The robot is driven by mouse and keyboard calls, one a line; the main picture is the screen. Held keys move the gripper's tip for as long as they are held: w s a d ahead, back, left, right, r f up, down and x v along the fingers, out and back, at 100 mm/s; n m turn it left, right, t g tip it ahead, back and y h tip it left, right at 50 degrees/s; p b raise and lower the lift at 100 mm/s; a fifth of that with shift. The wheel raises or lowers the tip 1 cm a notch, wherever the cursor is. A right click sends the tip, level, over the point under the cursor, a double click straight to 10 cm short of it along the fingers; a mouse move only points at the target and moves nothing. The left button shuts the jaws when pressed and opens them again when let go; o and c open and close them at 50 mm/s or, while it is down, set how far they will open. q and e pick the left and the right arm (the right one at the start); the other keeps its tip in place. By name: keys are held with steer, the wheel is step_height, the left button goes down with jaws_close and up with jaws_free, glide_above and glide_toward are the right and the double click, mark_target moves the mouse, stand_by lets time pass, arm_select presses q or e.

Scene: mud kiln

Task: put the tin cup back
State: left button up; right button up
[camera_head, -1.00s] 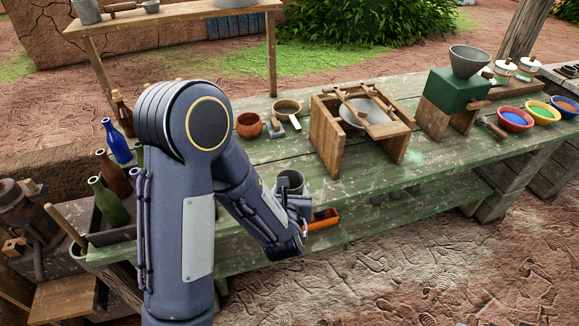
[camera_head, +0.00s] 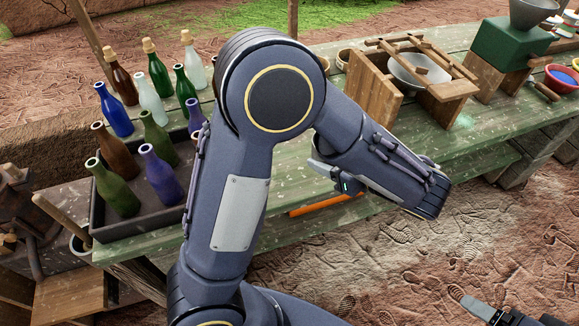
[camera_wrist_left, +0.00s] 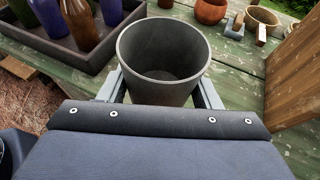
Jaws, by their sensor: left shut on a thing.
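The tin cup (camera_wrist_left: 163,62) is a plain dark grey, open-topped vessel. In the left wrist view it sits between the two fingers of my left gripper (camera_wrist_left: 160,88), which is shut on it. Its inside looks empty. In the head view my left gripper (camera_head: 335,178) is near the front edge of the green table, mostly behind my forearm, and I cannot make out the cup there. My right gripper (camera_head: 490,310) only partly shows at the bottom right corner, far from the cup; its opening is unclear.
A dark tray (camera_head: 118,222) of coloured bottles stands on the left of the green table (camera_head: 275,190). A wooden frame with a bowl (camera_head: 372,88) stands right of my arm. An orange object (camera_head: 325,205) lies below my gripper. A clay pot (camera_wrist_left: 210,10) is behind the cup.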

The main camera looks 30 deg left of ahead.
arm_select(q)
steer(key=x, duration=0.9)
glide_above(290, 166)
steer(key=d, duration=0.1)
step_height(290, 166, down, 5)
steer(key=shift+s+f, duration=0.1)
steer(key=shift+s, duration=0.05)
steer(key=shift+a+f, duration=0.3)
steer(key=shift+f, duration=0.05)
steer(key=shift+w+a+f, duration=0.1)
steer(key=shift+f, duration=0.75)
steer(key=shift+w+a+f, duration=0.1)
steer(key=shift+f, duration=0.8)
steer(key=shift+f, duration=0.1)
steer(key=shift+f+b, duration=0.2)
steer(key=shift+b, duration=0.2)
steer(key=o, duration=0.9)
steer(key=shift+r, duration=0.1)
